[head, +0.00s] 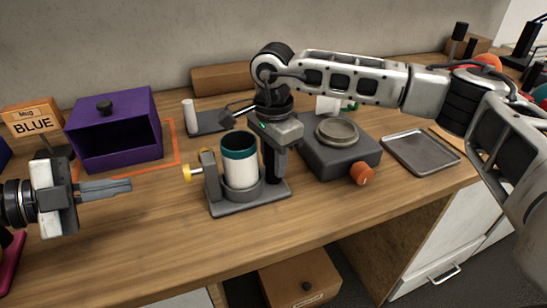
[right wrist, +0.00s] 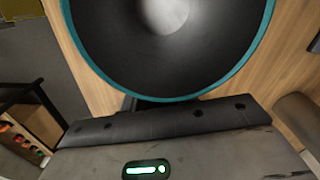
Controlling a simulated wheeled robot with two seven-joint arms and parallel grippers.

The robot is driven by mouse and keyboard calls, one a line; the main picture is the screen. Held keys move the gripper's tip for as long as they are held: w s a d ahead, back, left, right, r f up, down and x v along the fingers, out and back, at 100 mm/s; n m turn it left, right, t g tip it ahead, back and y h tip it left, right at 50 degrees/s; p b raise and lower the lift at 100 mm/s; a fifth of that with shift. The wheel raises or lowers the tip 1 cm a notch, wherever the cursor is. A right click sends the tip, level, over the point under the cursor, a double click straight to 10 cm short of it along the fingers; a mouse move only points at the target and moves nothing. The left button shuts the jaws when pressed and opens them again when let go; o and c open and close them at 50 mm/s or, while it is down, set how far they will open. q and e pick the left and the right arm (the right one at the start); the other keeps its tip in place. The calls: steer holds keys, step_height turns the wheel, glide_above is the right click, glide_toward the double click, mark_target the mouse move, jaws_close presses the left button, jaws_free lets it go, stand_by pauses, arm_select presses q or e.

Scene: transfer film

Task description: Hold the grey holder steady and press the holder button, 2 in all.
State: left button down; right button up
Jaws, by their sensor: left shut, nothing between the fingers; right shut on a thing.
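The grey holder (head: 222,208) stands on the wooden table. A white cup with a teal rim (head: 239,170) stands upright in it. The yellow holder button (head: 187,174) sticks out from the holder's left side. My left gripper (head: 130,185) is shut and empty, pointing right, with a gap between its tips and the button. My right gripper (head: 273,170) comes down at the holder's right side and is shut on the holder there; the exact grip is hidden. In the right wrist view the cup's teal rim (right wrist: 190,95) shows close by, and the fingertips are out of sight.
A purple open box (head: 110,120) stands behind my left gripper, next to a BLUE mug sign (head: 33,122). A dark device with an orange knob (head: 340,152) stands right of the holder, then a metal tray (head: 420,152). The table in front of the holder is clear.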

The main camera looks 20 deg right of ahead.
mark_target(188, 173)
stand_by(0.4)
arm_select(q)
step_height(188, 173, up, 5)
steer(key=n+t+h, duration=0.4)
steer(key=n+t, duration=0.1)
steer(key=n, duration=0.6)
steer(key=f+n+t+y, duration=0.1)
steer(key=f+n+y, duration=0.1)
steer(key=n, duration=0.3)
steer(key=w+a+f+n+t+y, duration=0.1)
steer(key=f+n+t, duration=0.1)
steer(key=n, duration=0.3)
steer(key=f+n+t+y, duration=0.1)
steer(key=f+n+y, duration=0.1)
steer(key=n, duration=0.3)
steer(key=shift+w+a+f+n+y, duration=0.3)
steer(key=shift+a+f, duration=0.05)
steer(key=shift+f, duration=0.35)
steer(key=shift+s+f+n, duration=0.1)
steer(key=shift+f+n, duration=0.3)
steer(key=shift+f, duration=0.05)
steer(key=shift+s+d, duration=0.15)
steer(key=shift+d, duration=2.05)
steer(key=shift+s+d, duration=0.1)
steer(key=shift+d, duration=2.1)
